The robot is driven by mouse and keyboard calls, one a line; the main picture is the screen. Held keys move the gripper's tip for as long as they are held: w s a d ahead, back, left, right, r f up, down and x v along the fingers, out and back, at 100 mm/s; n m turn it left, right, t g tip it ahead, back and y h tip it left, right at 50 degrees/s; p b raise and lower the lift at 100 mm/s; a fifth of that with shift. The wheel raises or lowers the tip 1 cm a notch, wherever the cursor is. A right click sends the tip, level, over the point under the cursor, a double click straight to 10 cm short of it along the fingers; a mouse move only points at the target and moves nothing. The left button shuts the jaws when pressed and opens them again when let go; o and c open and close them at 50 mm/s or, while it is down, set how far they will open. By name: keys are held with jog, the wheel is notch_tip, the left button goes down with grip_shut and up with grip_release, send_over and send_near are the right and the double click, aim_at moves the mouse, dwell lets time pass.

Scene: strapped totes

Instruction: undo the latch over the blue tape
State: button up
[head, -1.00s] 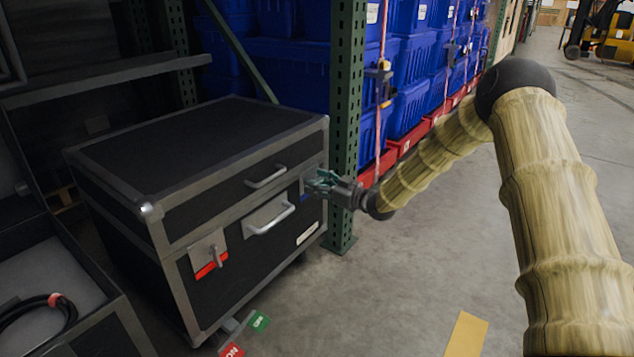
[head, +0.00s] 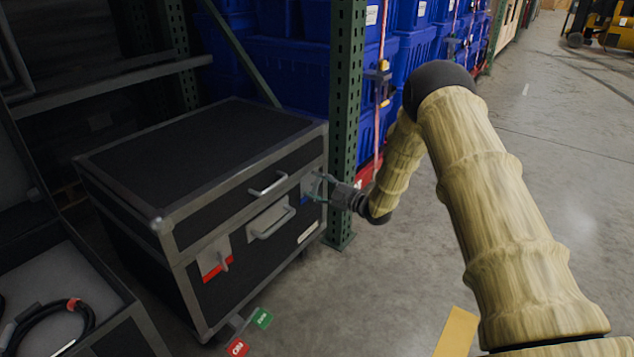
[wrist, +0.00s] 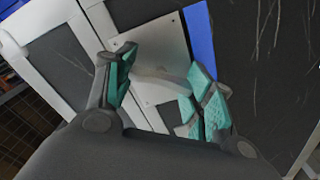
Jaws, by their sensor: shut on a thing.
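The black case (head: 205,140) with grey edges stands at the left in the head view. A latch plate (head: 308,184) sits on its front near the right corner, with a bit of blue tape (head: 304,200) beside it. My gripper (head: 322,186) is at this latch. In the wrist view, the blue tape (wrist: 200,42) runs along the metal plate (wrist: 150,48). My gripper (wrist: 162,84) has its green-padded fingers on either side of the grey latch lever (wrist: 160,84), shut on it. The fingers partly hide the lever, and its exact angle is unclear.
Another latch (head: 215,256) over red tape is at the case's left front. A green rack post (head: 345,120) stands close behind my gripper. An open case (head: 65,285) is at lower left.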

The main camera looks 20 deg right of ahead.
jog(key=n+p, duration=0.1)
jog(key=n, duration=0.2)
jog(key=shift+s+a+n, duration=0.1)
jog(key=shift+a+n, duration=0.05)
jog(key=shift+n, duration=0.25)
jog(key=shift+f+n+p, duration=0.15)
jog(key=shift+n+p, duration=0.7)
jog(key=shift+n, duration=0.95)
jog(key=o, duration=1)
jog(key=shift+o, duration=0.2)
jog(key=shift+s+d, duration=0.3)
jog(key=shift+d, duration=0.1)
jog(key=v, duration=1.1)
jog(key=shift+s, duration=0.1)
